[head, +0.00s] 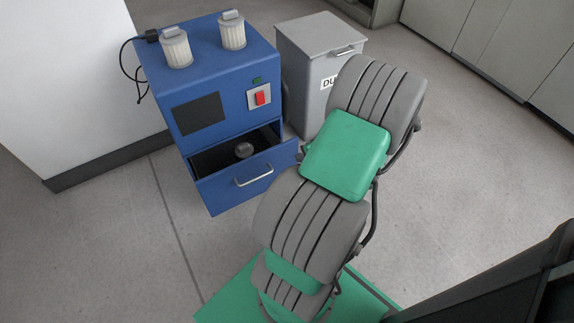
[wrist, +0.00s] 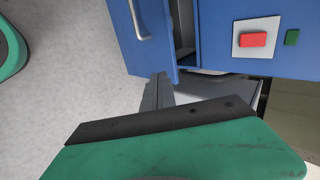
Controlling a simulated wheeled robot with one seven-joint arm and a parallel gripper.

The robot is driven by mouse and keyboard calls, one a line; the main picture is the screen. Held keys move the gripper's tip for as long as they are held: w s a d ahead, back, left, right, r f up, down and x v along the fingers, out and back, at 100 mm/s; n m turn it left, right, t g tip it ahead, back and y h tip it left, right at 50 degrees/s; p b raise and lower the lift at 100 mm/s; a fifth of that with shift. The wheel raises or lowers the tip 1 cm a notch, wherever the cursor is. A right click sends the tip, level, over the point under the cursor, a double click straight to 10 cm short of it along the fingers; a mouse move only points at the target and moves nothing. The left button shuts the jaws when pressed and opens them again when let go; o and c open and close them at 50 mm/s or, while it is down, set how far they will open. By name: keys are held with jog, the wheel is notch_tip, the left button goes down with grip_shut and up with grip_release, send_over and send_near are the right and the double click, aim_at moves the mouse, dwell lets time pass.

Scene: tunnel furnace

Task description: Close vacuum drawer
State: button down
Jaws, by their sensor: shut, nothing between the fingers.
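The vacuum drawer (head: 215,192) is part-way out of the lower front of the blue cabinet (head: 185,93). Its front has a silver handle (head: 254,175), and a round grey object (head: 244,150) lies inside. In the wrist view the blue drawer front (wrist: 146,54) and its handle (wrist: 137,19) are at the top, with a dark gap between the drawer front and the cabinet. My gripper (wrist: 160,78) is shut and empty. Its grey fingertips are close to the lower edge of the drawer front in that view; I cannot tell if they touch. In the head view my arm hides the gripper.
A grey bin (head: 309,50) stands just right of the cabinet. The cabinet has a red switch (head: 260,98) and two white ribbed filters (head: 176,50) on top. A white block (head: 60,80) stands at left. The floor before the drawer is clear.

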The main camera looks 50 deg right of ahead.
jog(key=shift+m, duration=0.3)
jog(key=b+x, duration=0.1)
jog(key=x, duration=0.3)
jog(key=d+b+x, duration=0.1)
jog(key=b+x, duration=0.1)
jog(key=x, duration=0.2)
jog(key=r+b+x, duration=0.1)
jog(key=b+x, duration=0.1)
jog(key=x, duration=0.2)
jog(key=shift+w+d+f, duration=0.2)
jog(key=shift+w+d, duration=0.15)
jog(key=shift+w, duration=0.3)
jog(key=shift+w+d+r, duration=0.1)
jog(key=shift+w, duration=0.15)
